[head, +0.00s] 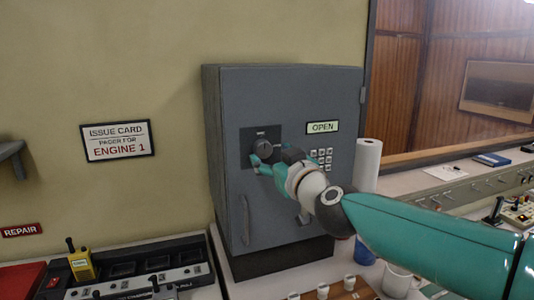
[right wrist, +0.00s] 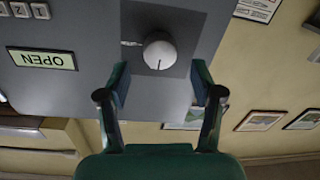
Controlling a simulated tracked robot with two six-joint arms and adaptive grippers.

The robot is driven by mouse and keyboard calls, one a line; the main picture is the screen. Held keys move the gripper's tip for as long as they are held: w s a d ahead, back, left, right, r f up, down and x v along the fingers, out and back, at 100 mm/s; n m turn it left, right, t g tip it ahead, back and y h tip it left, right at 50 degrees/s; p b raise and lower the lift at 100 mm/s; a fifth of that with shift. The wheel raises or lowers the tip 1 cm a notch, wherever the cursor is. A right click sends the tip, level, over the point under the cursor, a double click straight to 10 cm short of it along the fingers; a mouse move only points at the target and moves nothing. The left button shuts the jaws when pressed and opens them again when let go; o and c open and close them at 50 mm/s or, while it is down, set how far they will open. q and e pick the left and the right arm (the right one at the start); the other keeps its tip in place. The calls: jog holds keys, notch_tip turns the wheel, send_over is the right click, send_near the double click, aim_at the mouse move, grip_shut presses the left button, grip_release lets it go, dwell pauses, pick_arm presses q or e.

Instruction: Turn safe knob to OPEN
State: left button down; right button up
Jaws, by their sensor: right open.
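A grey safe (head: 285,95) stands on the counter in the head view, its door shut. Its round knob (head: 267,146) sits on a dark square plate, left of the lit OPEN label (head: 322,127) and the keypad (head: 321,158). My right gripper (head: 258,160) is at the knob's lower edge. In the right wrist view the knob (right wrist: 160,53) lies ahead, between and just beyond the two open fingers (right wrist: 160,88), with a dark mark on its face. I cannot tell whether the fingers touch it. My left gripper is not in view.
A yellow pager (head: 81,265) stands in a charger rack (head: 140,268) at the lower left. A paper towel roll (head: 367,165) stands right of the safe behind my right arm. A white mug (head: 398,281) and several small cups are on the counter below.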

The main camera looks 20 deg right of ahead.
aim_at(265, 150)
jog(key=shift+w+a, duration=0.15)
jog(key=shift+w, duration=1.45)
jog(key=c, duration=1.1)
jog(key=shift+c, duration=0.2)
